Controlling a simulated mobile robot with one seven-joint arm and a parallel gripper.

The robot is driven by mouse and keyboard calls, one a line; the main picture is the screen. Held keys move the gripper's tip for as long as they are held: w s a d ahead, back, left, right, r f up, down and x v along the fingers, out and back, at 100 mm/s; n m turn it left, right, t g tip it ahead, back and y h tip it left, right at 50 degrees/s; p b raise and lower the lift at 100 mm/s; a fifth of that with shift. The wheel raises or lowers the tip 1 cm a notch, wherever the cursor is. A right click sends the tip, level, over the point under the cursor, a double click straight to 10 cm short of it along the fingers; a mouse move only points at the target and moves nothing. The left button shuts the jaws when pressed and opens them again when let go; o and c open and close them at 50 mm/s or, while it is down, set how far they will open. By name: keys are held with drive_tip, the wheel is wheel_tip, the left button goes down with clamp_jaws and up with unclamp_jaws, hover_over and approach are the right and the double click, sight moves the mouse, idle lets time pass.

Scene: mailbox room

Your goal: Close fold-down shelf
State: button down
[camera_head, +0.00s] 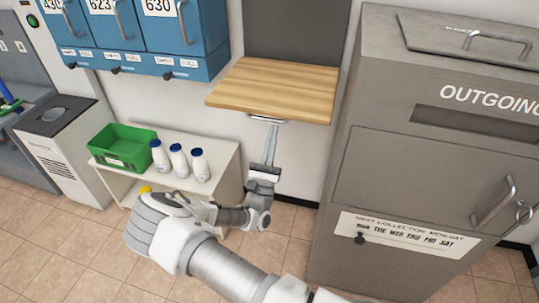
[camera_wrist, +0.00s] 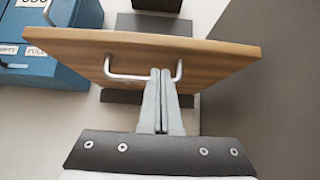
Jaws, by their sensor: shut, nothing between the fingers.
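The fold-down shelf (camera_head: 275,88) is a light wooden board. It stands out about level from a grey panel on the wall. In the wrist view I see the board (camera_wrist: 215,62) from below, with a metal handle (camera_wrist: 128,77) on it. In the head view the handle (camera_head: 256,117) shows at the front edge. My gripper (camera_head: 272,124) is below that edge, pointing up. In the wrist view my gripper's fingers (camera_wrist: 160,74) are together and empty. They overlap the handle's right part in the picture; I cannot tell whether they touch it.
Blue mailboxes (camera_head: 150,30) hang left of the shelf. Below them a white low shelf unit (camera_head: 215,190) holds a green crate (camera_head: 115,148) and white bottles (camera_head: 180,163). A large grey outgoing-mail box (camera_head: 385,165) stands close on the right. A grey bin (camera_head: 60,150) is far left.

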drive_tip(key=shift+r, duration=1.2)
drive_tip(key=shift+r, duration=0.1)
